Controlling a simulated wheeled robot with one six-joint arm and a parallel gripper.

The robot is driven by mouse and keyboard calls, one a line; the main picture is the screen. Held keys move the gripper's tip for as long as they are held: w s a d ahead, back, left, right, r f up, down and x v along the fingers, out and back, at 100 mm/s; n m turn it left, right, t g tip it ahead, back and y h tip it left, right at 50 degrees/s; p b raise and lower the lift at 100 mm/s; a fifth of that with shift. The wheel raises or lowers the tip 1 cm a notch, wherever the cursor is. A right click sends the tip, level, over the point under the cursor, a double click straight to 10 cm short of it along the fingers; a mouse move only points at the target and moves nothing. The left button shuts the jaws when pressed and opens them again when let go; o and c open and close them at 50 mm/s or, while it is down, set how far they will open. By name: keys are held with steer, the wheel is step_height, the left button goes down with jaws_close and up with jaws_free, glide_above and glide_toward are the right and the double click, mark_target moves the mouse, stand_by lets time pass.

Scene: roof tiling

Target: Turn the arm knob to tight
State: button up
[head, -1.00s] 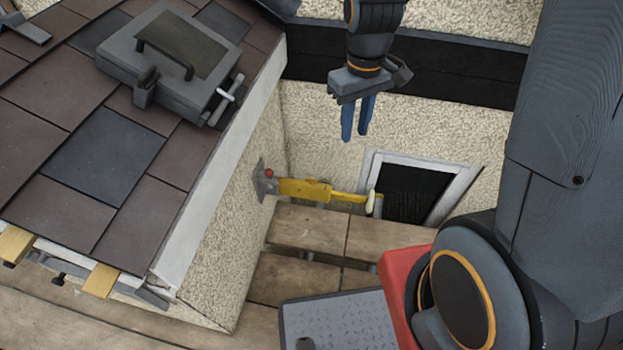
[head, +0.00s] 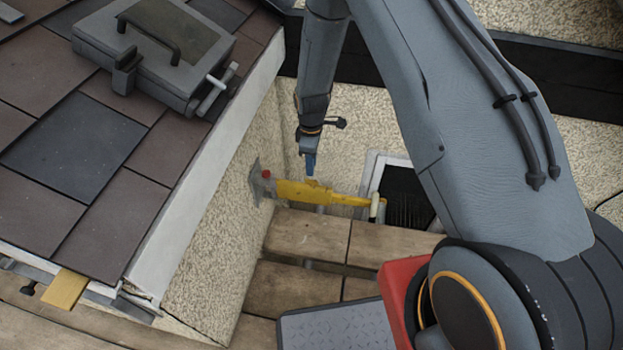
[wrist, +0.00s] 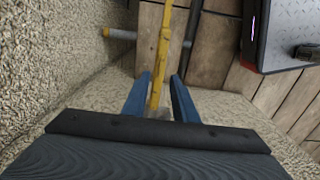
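A yellow arm (head: 335,194) juts from a grey bracket (head: 258,184) on the textured wall, low over the planks. A red knob (head: 266,174) sits at the bracket end, and a pale piece (head: 374,206) is at the far end. A small yellow raised piece (head: 314,183) shows on the arm's top, just under my gripper (head: 311,168). In the wrist view, my gripper's blue fingers (wrist: 161,75) are apart, one on each side of the yellow arm (wrist: 164,50). I cannot tell whether they touch it. The red knob cannot be made out there.
A tiled roof (head: 75,150) with a grey case (head: 160,50) lies to the left, its white edge board (head: 200,170) beside the wall. A dark framed opening (head: 405,195) is behind the yellow arm. Wooden planks (head: 310,235) lie below.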

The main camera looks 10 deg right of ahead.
mark_target(311, 183)
steer(key=shift+f, duration=3.6)
jaws_close()
